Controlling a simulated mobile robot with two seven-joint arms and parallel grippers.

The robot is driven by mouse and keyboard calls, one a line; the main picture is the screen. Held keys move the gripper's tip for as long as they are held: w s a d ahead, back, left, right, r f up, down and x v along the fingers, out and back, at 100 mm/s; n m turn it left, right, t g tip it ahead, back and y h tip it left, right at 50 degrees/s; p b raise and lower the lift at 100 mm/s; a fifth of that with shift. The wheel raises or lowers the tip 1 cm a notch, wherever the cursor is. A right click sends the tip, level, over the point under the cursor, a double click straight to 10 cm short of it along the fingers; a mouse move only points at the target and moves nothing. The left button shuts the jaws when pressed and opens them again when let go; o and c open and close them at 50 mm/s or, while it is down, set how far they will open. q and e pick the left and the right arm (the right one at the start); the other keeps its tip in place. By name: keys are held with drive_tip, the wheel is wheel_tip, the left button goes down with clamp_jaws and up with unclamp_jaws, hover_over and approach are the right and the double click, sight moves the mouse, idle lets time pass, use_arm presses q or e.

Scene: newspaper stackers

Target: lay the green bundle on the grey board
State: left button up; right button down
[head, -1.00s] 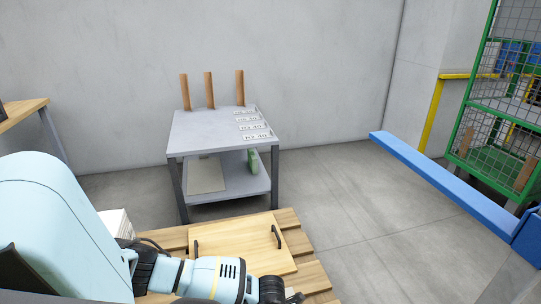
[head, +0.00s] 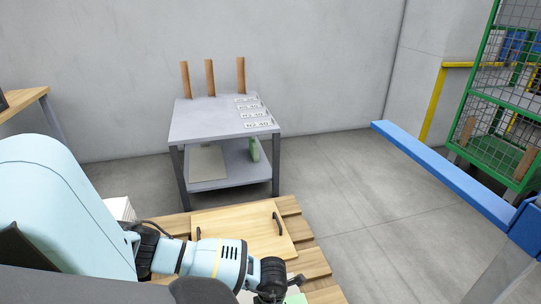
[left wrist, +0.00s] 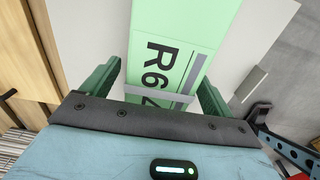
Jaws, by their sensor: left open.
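The green bundle (left wrist: 175,50), printed "R6 2" and crossed by a grey strap, shows large in the left wrist view. In the head view only a green patch (head: 295,298) shows at the bottom edge, partly hidden by my gripper. My left gripper (left wrist: 158,88) is open, with one green finger on each side of the bundle and narrow gaps between. A pale surface lies under or behind the bundle; I cannot tell whether it is a board. A flat grey board (head: 207,163) lies on the lower shelf of the table. My right gripper is not in view.
The grey table (head: 215,120) carries wooden posts (head: 210,78) and white labels (head: 252,114); a second green item (head: 254,149) stands on its lower shelf. A wooden board with black handles (head: 240,232) lies on a pallet in front. A blue beam (head: 440,175) crosses the right.

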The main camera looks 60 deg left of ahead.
use_arm(q)
wheel_tip(320, 180, up, 5)
drive_tip(key=shift+f+p, duration=0.15)
drive_tip(key=shift+p, duration=0.65)
drive_tip(key=shift+r, duration=0.6)
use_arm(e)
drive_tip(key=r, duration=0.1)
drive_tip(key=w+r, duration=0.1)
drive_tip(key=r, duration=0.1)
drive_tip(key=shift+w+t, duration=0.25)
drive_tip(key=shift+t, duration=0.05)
